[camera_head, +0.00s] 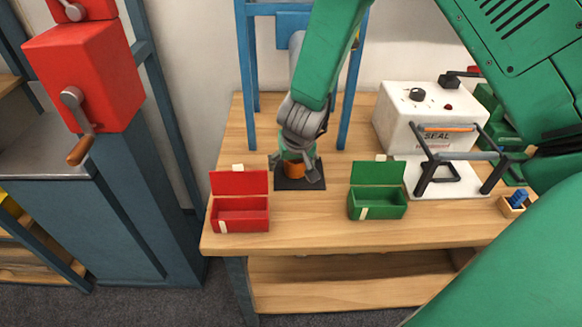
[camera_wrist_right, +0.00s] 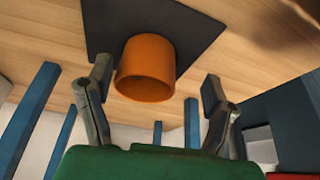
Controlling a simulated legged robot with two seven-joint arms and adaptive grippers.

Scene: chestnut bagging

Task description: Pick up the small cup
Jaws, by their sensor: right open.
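The small cup (camera_head: 294,170) is orange and sits on a dark square mat (camera_head: 301,184) on the wooden table. In the right wrist view the cup (camera_wrist_right: 147,66) lies ahead between the two fingers, with its open mouth showing. My right gripper (camera_head: 297,165) is directly over the cup and partly hides it in the head view. Its fingers (camera_wrist_right: 152,95) are spread wide in the wrist view, one to each side of the cup, with gaps between. My left gripper is not in view.
An open red box (camera_head: 240,214) stands left of the mat and an open green box (camera_head: 377,203) right of it. A white sealing machine (camera_head: 425,115) stands at the back right. Blue posts (camera_head: 355,85) rise behind the gripper. The table's front is mostly clear.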

